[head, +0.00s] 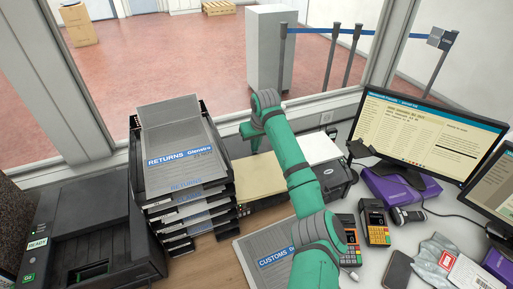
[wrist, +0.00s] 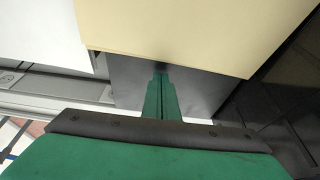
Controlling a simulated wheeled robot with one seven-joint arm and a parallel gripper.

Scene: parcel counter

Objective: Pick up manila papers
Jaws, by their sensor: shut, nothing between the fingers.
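The manila papers (head: 262,174) are a flat pale-yellow stack just right of the tiered document trays in the head view. In the wrist view the manila papers (wrist: 200,30) fill the upper part, their near edge crossing above a dark grey surface. My gripper (wrist: 161,72) is shut and empty, its two green fingers together with their tips close to that edge. I cannot tell whether they touch the papers. In the head view my gripper (head: 249,130) is behind the papers, by the window, its fingertips not clearly seen.
The black tray stack (head: 185,215) with a RETURNS folder (head: 180,160) stands close on the left. White paper (head: 318,148) lies on a black device (head: 336,178) to the right. A CUSTOMS folder (head: 262,250) and card terminals (head: 375,222) lie in front. The window frame is behind.

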